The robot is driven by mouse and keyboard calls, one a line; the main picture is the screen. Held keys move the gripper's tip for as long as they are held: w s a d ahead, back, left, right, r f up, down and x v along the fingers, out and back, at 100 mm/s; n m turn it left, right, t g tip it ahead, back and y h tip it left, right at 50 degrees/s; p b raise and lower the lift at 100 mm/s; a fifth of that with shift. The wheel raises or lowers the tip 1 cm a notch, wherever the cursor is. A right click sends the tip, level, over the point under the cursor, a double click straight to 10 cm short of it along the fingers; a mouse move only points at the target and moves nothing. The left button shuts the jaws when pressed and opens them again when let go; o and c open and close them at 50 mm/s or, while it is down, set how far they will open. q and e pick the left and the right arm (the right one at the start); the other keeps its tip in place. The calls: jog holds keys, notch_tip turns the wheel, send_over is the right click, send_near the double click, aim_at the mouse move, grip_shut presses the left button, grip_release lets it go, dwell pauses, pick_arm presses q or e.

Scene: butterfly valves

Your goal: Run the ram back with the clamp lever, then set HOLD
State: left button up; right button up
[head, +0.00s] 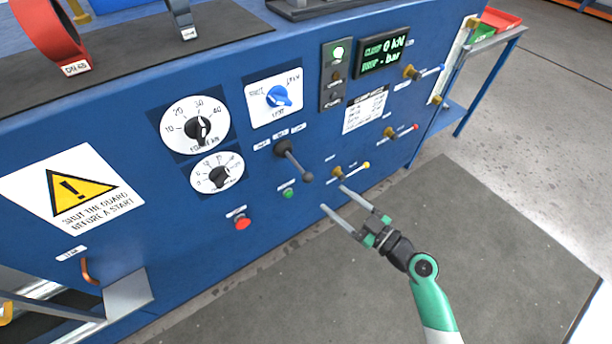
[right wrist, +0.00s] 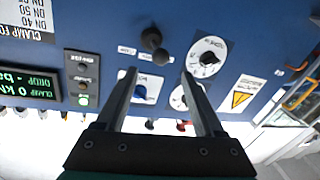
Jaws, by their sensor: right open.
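The black lever (head: 295,162) with a round knob juts from the blue panel, its arm slanting down and right; several small labels sit above it. In the right wrist view the lever (right wrist: 153,41) shows end-on, just beyond the fingertips. A blue selector knob (head: 278,97) sits on a white plate above the lever; its lettering is too small to read surely. The display (head: 383,52) reads CLAMP 0 kN and DROP - bar. My right gripper (head: 332,197) is open and empty, below and right of the lever knob, apart from it. My left gripper is not in view.
Two dials (head: 196,126) (head: 217,173) are left of the lever. A red button (head: 242,222) and a green button (head: 289,193) sit below. The floor (head: 480,230) before the panel is clear.

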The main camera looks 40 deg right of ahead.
aim_at(308, 178)
jog(key=w, duration=1)
jog(key=shift+w+a, duration=0.1)
jog(key=shift+w, duration=0.3)
grip_shut()
dwell(0.7)
